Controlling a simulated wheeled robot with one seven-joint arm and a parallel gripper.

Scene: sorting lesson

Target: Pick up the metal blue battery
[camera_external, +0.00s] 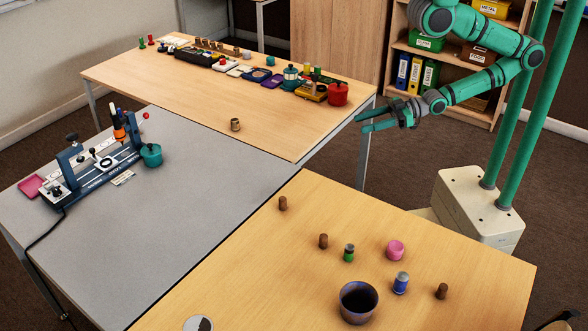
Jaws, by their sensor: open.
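A blue cylinder with a silver-grey top, the metal blue battery (400,285), stands upright on the near wooden table (470,270). It is to the right of a dark bowl (345,305) and below a pink round object (396,250) in the picture. My gripper (361,122) is open and empty. It is held in the air beyond the near table, by the right end of the far table, well apart from the battery. Its fingers point left.
A green cylinder (349,253) and several brown cylinders (323,241) stand on the near table. A grey table (200,190) with a blue apparatus (95,165) is at left. The far wooden table (180,95) carries many small items along its back edge. A shelf (463,65) stands behind my arm.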

